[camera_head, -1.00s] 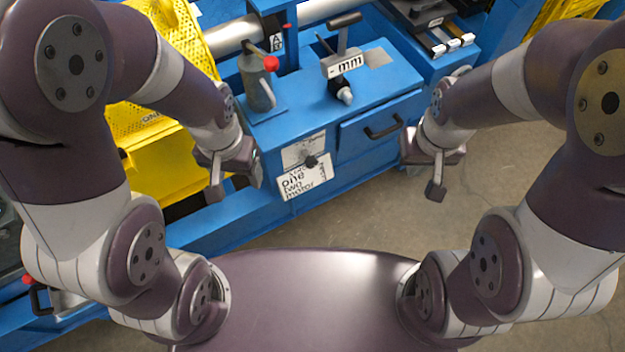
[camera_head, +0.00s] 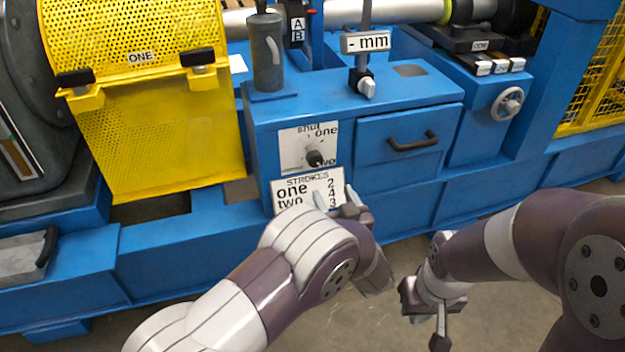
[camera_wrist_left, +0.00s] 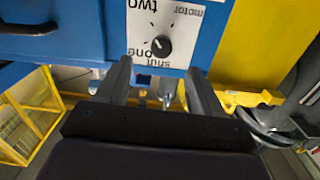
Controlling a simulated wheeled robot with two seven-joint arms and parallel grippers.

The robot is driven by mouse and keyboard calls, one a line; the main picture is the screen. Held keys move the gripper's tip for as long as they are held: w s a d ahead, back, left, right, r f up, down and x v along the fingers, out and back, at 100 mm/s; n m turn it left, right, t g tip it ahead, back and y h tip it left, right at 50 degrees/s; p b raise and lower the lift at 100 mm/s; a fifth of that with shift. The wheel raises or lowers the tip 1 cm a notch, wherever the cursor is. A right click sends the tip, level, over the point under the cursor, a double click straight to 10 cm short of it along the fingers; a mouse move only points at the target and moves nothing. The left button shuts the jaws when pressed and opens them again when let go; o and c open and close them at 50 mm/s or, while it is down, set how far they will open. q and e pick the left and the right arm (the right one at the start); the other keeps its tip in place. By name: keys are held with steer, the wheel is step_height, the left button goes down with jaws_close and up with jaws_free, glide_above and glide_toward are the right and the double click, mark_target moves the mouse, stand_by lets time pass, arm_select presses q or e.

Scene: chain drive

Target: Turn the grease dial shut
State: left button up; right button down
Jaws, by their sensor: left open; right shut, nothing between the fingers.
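The grease dial (camera_head: 315,158) is a small dark knob on a white plate (camera_head: 292,150) on the blue cabinet's front. The plate reads "shut" at the top, then "one" and "two" down its right side. In the left wrist view the dial (camera_wrist_left: 161,45) appears upside down, with "motor" also legible; I cannot tell where its pointer stands. My left gripper (camera_head: 337,199) is open and empty, just below the dial, its fingers apart from it. In the wrist view its fingers (camera_wrist_left: 158,82) point towards the plate. My right gripper (camera_head: 438,318) is shut and empty, low at the right.
A "STROKES" card (camera_head: 300,187) sits below the dial, partly behind my left gripper. A drawer with a dark handle (camera_head: 412,142) is to the right. A grey can (camera_head: 266,55) and a "- mm" sign (camera_head: 365,41) stand on top. A yellow mesh guard (camera_head: 150,130) is at left.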

mark_target(316, 164)
arm_select(q)
steer(key=b+x, duration=0.2)
steer(key=x, duration=0.2)
steer(key=b+x, duration=0.2)
steer(key=x, duration=0.2)
steer(key=b+x, duration=0.2)
steer(key=x, duration=0.2)
steer(key=shift+w+a+r, duration=0.15)
steer(key=shift+a+r, duration=0.15)
steer(key=shift+a, duration=0.05)
steer(key=shift+w+r, duration=0.15)
steer(key=shift+w, duration=0.1)
steer(key=c, duration=1)
